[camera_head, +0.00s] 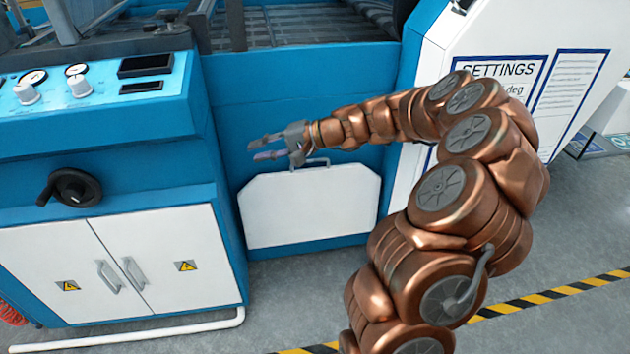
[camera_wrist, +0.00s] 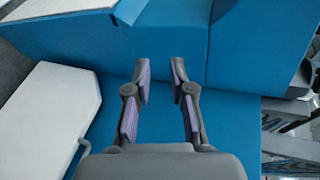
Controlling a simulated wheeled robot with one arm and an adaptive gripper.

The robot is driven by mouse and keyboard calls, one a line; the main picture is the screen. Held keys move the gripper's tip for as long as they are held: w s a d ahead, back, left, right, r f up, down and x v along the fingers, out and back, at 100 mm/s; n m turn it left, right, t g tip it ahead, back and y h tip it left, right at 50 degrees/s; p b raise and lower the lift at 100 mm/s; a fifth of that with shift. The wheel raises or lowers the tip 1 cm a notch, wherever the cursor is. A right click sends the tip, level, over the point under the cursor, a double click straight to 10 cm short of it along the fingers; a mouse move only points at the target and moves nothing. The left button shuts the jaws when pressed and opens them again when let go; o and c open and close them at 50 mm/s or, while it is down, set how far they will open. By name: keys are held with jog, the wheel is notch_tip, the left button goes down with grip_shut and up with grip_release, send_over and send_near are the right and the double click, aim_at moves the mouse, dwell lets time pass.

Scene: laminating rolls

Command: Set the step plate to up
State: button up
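The step plate is a white panel (camera_head: 310,207) with cut upper corners, standing upright against the blue machine front in the head view. A grey handle (camera_head: 317,163) sits at its top edge. My gripper (camera_head: 256,149) is open and empty, above the plate's upper left part and pointing left. In the wrist view the two fingers with purple pads (camera_wrist: 159,72) are apart with only blue panel between them. A white panel, likely the step plate (camera_wrist: 42,118), lies to their left there. Whether the gripper touches the handle cannot be told.
Left is a blue cabinet with white doors (camera_head: 120,265), a black handwheel (camera_head: 72,187) and dial gauges. A white pipe rail (camera_head: 130,338) runs low before it. A white settings panel (camera_head: 500,80) stands behind my arm. Grey floor with yellow-black tape (camera_head: 555,293) is clear at lower right.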

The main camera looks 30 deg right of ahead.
jog(key=w+d+f+m+t+h+b, duration=0.2)
jog(key=w+d+f+m+t+b, duration=0.15)
jog(key=d+f, duration=0.7)
jog(key=m+t+h+b, duration=0.2)
jog(key=m+h+b, duration=0.1)
jog(key=m, duration=0.1)
send_near(311, 162)
jog(key=shift+b+x, duration=1.3)
jog(key=shift+x, duration=3)
grip_shut()
